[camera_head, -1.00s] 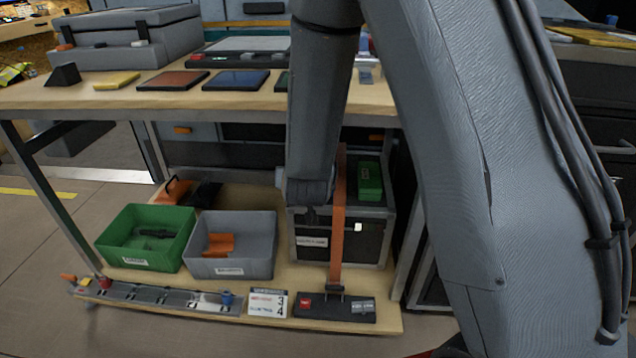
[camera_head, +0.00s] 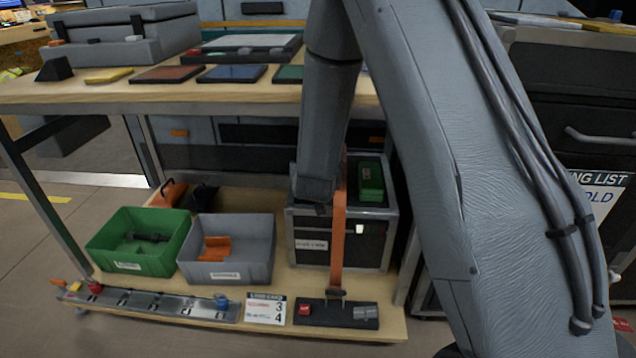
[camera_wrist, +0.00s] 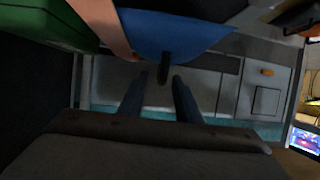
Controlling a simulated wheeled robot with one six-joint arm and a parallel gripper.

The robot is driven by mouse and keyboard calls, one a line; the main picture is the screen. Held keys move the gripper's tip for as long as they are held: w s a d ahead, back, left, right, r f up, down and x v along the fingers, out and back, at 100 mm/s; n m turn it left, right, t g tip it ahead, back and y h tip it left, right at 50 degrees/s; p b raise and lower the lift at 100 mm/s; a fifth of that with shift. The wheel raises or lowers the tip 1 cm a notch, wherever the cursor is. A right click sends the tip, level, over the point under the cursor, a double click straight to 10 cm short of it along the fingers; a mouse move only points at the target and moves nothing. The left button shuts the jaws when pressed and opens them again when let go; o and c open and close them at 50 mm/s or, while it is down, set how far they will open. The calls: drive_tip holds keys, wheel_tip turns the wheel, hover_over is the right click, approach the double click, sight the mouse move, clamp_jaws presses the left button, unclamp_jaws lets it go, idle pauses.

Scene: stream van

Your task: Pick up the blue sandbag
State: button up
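The blue sandbag (camera_wrist: 178,36) shows at the top middle of the wrist view, with a dark handle or tab (camera_wrist: 165,68) hanging toward the fingers. My gripper (camera_wrist: 161,76) is open, its two dark fingers apart. In the wrist view the handle appears between the fingertips; I cannot tell whether it is really between them, and nothing is gripped. In the head view the blue sandbag and my gripper are not visible; my arm covers part of the dark case (camera_head: 316,229) on the lower shelf.
An orange strap (camera_head: 338,240) runs over the case, beside a green box (camera_head: 370,184); the strap (camera_wrist: 104,22) is close to the blue bag. The bench top (camera_head: 120,98) is above. Green (camera_head: 140,255) and grey (camera_head: 235,262) bins stand left, with orange (camera_head: 171,192) and black (camera_head: 204,196) bags behind.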

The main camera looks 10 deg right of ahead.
clamp_jaws()
idle(1.4)
drive_tip(key=shift+r, duration=0.1)
